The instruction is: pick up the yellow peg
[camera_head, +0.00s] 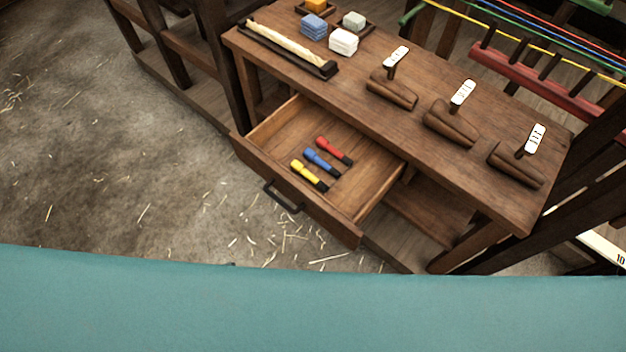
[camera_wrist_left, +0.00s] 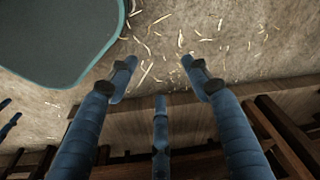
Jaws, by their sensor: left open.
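The yellow peg (camera_head: 309,176) has a dark end and lies in the open drawer (camera_head: 273,155) of the wooden bench. It is the nearest of three pegs to the drawer front. The blue peg (camera_head: 322,163) and the red peg (camera_head: 334,150) lie beside it, roughly parallel. My left gripper (camera_wrist_left: 159,64) shows only in the left wrist view, its blue fingers spread and nothing between them. No pegs show clearly there. My right gripper is in neither view.
The drawer front has a dark handle (camera_head: 283,197). On the bench top (camera_head: 352,98) are a dark tray with a pale rope (camera_head: 285,42), coloured blocks (camera_head: 343,41) and several wooden tools with white tags (camera_head: 451,122). Straw lies on the open floor (camera_head: 110,150).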

